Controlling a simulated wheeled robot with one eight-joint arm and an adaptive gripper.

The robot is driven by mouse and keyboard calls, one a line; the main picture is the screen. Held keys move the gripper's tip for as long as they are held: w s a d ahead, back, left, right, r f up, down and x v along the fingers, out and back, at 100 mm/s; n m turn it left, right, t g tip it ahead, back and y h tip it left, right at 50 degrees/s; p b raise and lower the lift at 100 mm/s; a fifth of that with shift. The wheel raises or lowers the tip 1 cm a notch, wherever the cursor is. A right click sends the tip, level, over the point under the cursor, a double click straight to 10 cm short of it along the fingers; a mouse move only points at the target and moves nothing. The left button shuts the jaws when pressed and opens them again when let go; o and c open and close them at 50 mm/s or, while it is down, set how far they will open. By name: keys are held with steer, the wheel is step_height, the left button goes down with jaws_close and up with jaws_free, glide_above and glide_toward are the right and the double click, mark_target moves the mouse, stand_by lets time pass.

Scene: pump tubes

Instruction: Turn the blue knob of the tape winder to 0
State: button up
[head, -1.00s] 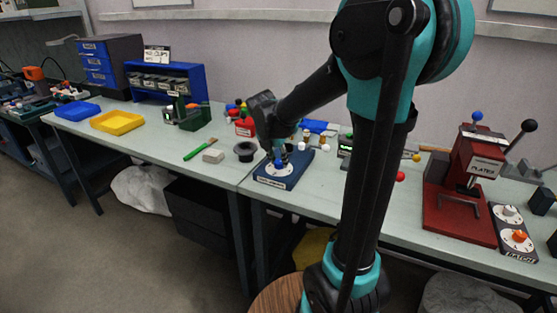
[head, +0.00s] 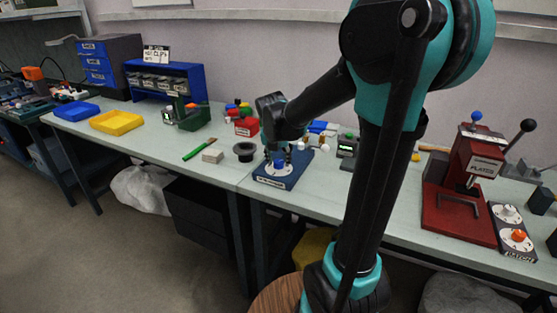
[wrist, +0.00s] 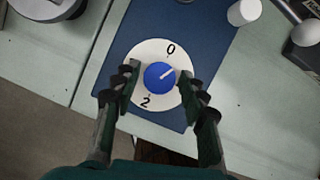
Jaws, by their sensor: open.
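The tape winder (head: 277,180) is a dark blue box near the front edge of the bench, with a white dial (wrist: 146,57) on top. Its blue knob (wrist: 160,76) sits at the dial's centre; the knob also shows in the head view (head: 279,160). The dial reads "0" at the upper side and "2" at the lower left in the wrist view. The knob's white pointer line aims to the upper right, to the right of the 0. My gripper (wrist: 158,87) is open, with one finger on each side of the knob; I cannot tell whether they touch it.
A black round cup (head: 244,151) and a beige block (head: 212,156) stand left of the winder. White knobs (wrist: 244,11) lie to its right. A red press (head: 465,180) is farther right. Bare bench shows left of the winder.

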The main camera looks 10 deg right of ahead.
steer(key=m+h, duration=0.1)
steer(key=m, duration=0.3)
steer(key=shift+w+a+m+g+h, duration=0.15)
steer(key=shift+m+g+h, duration=0.25)
steer(key=m, duration=0.2)
steer(key=m+g, duration=0.1)
steer(key=m, duration=0.1)
steer(key=shift+w+m+g+h, duration=0.1)
steer(key=shift+m+g+h, duration=0.2)
steer(key=shift+m+h, duration=0.1)
steer(key=m+g, duration=0.1)
steer(key=m, duration=0.3)
steer(key=shift+w+g, duration=0.1)
steer(key=shift+g, duration=0.2)
steer(key=m+g, duration=0.1)
steer(key=m, duration=0.3)
steer(key=shift+m+g, duration=0.4)
steer(key=shift+c, duration=0.4)
jaws_close()
